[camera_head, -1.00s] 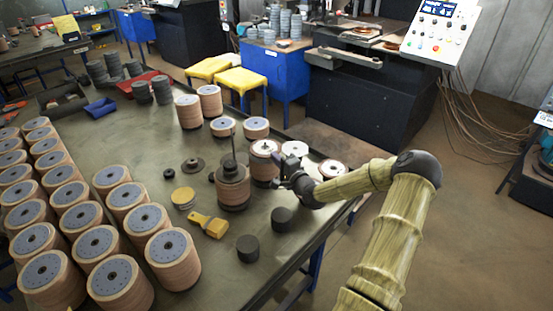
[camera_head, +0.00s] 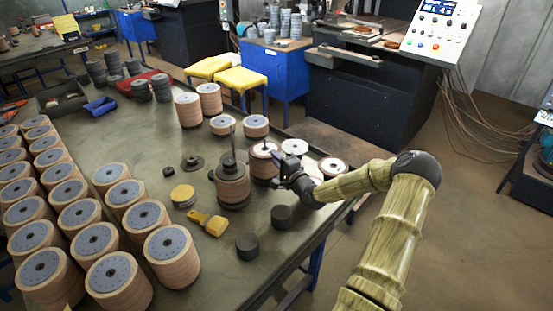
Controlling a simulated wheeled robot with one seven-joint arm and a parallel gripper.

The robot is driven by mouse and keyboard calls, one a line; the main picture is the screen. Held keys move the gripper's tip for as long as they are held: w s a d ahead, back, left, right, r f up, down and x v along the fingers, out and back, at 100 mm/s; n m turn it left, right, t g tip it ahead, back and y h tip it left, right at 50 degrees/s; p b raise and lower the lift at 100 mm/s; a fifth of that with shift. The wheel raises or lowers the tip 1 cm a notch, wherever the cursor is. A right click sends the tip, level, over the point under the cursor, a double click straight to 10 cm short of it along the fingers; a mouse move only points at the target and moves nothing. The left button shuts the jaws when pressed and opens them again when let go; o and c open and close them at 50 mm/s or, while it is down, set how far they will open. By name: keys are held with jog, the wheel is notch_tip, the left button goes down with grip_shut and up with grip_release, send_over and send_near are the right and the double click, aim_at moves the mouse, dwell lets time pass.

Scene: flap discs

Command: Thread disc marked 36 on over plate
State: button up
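A spindle stands upright on the near workbench. Brown discs (camera_head: 233,190) are stacked around it, with a dark round plate or weight (camera_head: 231,166) on top. My gripper (camera_head: 280,172) is just right of this stack, low over the bench, beside another brown stack (camera_head: 262,165). The fingers are small and dark, so I cannot tell whether they are open or hold anything. Flat discs with pale tops (camera_head: 333,167) lie to the right of the gripper, partly behind my arm. I cannot read a 36 on any disc.
Several tall disc stacks (camera_head: 172,262) fill the bench's left side. A dark ring plate (camera_head: 193,163) lies behind. Bare bench (camera_head: 215,270) shows in front.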

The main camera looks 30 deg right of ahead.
notch_tip(320, 180, up, 11)
jog(key=p, duration=0.8)
jog(key=shift+w, duration=0.15)
